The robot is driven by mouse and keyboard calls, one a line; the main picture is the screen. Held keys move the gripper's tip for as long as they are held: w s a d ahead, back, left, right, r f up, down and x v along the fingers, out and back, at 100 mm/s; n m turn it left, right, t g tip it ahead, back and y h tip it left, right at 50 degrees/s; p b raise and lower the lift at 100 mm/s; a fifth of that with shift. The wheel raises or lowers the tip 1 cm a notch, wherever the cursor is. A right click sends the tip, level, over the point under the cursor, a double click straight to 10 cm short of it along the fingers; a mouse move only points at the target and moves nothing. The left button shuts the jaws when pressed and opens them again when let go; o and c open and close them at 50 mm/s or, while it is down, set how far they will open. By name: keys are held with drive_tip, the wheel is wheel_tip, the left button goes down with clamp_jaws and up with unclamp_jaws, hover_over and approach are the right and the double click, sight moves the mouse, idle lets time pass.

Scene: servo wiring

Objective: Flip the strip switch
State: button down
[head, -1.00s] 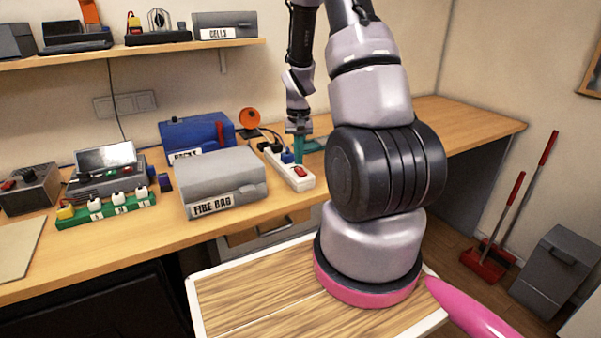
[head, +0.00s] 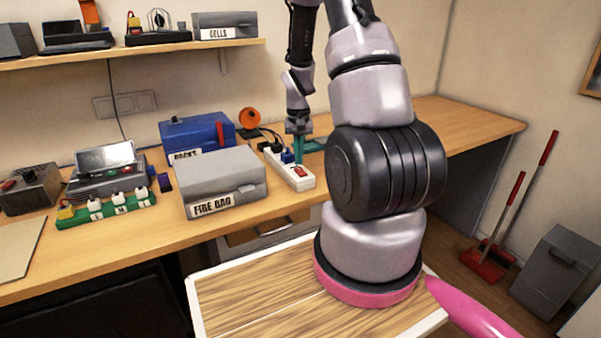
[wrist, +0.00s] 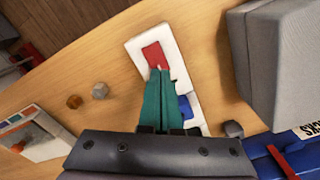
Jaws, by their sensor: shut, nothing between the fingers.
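The white power strip (head: 294,180) lies on the bench to the right of the grey FIRE BAG box. Its red switch (head: 299,171) is at the near end, and a blue plug (head: 287,157) sits in it. In the wrist view, the strip (wrist: 138,47) runs under my gripper, with the red switch (wrist: 154,55) just past the fingertips and the blue plug (wrist: 184,106) to the right of the fingers. My gripper (head: 299,162) has teal fingers, which are shut and empty. Its tips (wrist: 159,72) are at the switch's edge; I cannot tell whether they touch. The switch's tilt is unclear.
The grey FIRE BAG box (head: 222,176) stands close to the left of the strip, with the blue PACKS box (head: 197,133) behind. Small cubes (wrist: 100,90) lie on the bench in the wrist view. A green strip (head: 107,209) with several plugs is farther left.

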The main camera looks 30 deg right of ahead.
sight(299, 169)
drive_tip(key=shift+f, duration=0.9)
idle(0.3)
drive_tip(key=shift+r, duration=3.5)
